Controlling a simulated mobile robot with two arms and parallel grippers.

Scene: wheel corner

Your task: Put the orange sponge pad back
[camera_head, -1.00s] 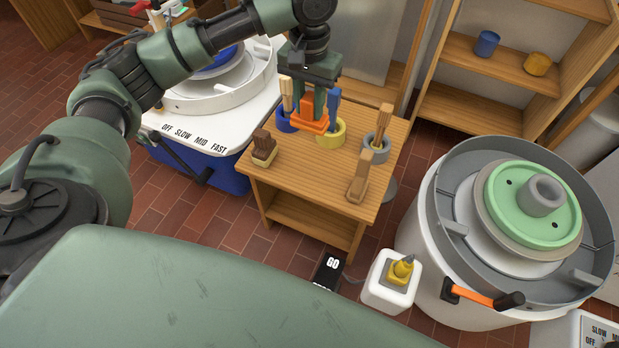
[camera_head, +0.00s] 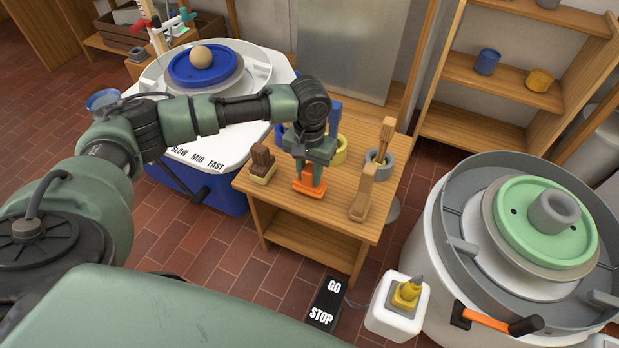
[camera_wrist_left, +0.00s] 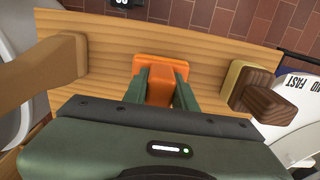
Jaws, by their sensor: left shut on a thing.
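The orange sponge pad (camera_head: 309,186) has a flat base and an upright orange block on it. It is at the front part of the small wooden table (camera_head: 350,218), between two wooden-handled brushes. My left gripper (camera_head: 308,172) points down and is shut on the pad's block. In the left wrist view the orange pad (camera_wrist_left: 160,72) shows between my two green fingers (camera_wrist_left: 161,88), its base over the wooden top. I cannot tell whether the base touches the table. My right gripper is not in view.
A dark-handled brush (camera_head: 262,165) stands left of the pad and a pale wooden brush (camera_head: 362,195) right of it. Pottery wheels stand on both sides.

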